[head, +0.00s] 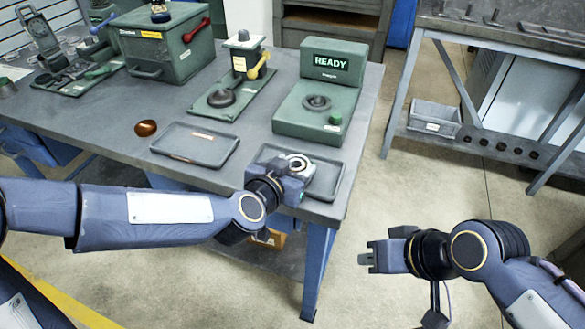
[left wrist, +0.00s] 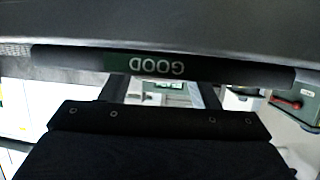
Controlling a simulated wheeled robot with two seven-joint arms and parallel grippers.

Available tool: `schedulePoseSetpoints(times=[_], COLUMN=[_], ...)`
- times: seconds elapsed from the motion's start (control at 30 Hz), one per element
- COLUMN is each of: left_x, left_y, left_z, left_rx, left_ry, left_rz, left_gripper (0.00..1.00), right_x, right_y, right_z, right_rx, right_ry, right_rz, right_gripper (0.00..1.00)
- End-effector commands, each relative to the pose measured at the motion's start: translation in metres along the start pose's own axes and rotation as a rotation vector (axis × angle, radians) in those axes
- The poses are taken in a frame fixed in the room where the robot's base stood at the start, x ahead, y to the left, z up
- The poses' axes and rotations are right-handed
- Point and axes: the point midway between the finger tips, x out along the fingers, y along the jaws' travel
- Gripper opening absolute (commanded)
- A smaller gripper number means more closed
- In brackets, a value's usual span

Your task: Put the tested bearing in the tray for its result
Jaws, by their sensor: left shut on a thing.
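The bearing (head: 304,161), a shiny metal ring, is held in my left gripper (head: 297,170) above the right tray (head: 337,187). My left gripper is shut on it and covers part of the tray. In the left wrist view the tray's edge (left wrist: 215,71) carries the word GOOD, upside down. The bearing cannot be made out in that view. The left tray (head: 222,158) lies flat on the table, apart from my gripper; its label is unreadable. The green tester (head: 290,127) reads READY and has a dark round seat on top. My right gripper (head: 372,257) is off the table; its finger gap is unclear.
A green plate with a lever stand (head: 245,58) is behind the trays. A brown round object (head: 146,128) lies left of the left tray. A green box (head: 165,50) and tools stand further left. A rack with a grey bin (head: 434,118) is at right. Floor is clear between.

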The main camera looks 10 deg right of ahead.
Motion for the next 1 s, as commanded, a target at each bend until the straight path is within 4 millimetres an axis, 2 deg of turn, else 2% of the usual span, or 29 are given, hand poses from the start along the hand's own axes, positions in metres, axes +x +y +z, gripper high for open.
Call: schedulePoseSetpoints(times=[0.2, 0.23, 0.4, 0.77, 0.87, 1.0], left_x=[0.001, 0.001, 0.001, -0.003, -0.017, -0.047], left_y=[0.000, 0.000, 0.000, 0.000, 0.000, -0.001], left_z=[0.003, 0.003, 0.002, -0.003, -0.003, -0.003], left_rx=[0.000, 0.000, 0.000, 0.000, 0.001, 0.002], left_ry=[0.002, 0.000, 0.000, 0.000, 0.002, 0.003], left_rz=[-0.001, -0.001, -0.001, 0.000, -0.001, -0.002], left_gripper=[0.21, 0.57, 0.77, 0.77, 0.77, 0.77], right_x=[0.003, 0.003, 0.002, -0.002, -0.002, -0.004], right_y=[0.001, 0.001, 0.001, -0.001, -0.001, -0.002], right_z=[0.002, 0.001, 0.001, -0.001, -0.001, -0.002], right_rx=[0.000, 0.000, 0.000, 0.000, 0.000, 0.000], right_ry=[0.000, 0.000, 0.000, 0.000, 0.000, 0.000], right_rz=[0.000, 0.000, 0.000, 0.000, 0.000, 0.000], right_gripper=[0.00, 0.00, 0.00, 0.00, 0.00, 0.00])
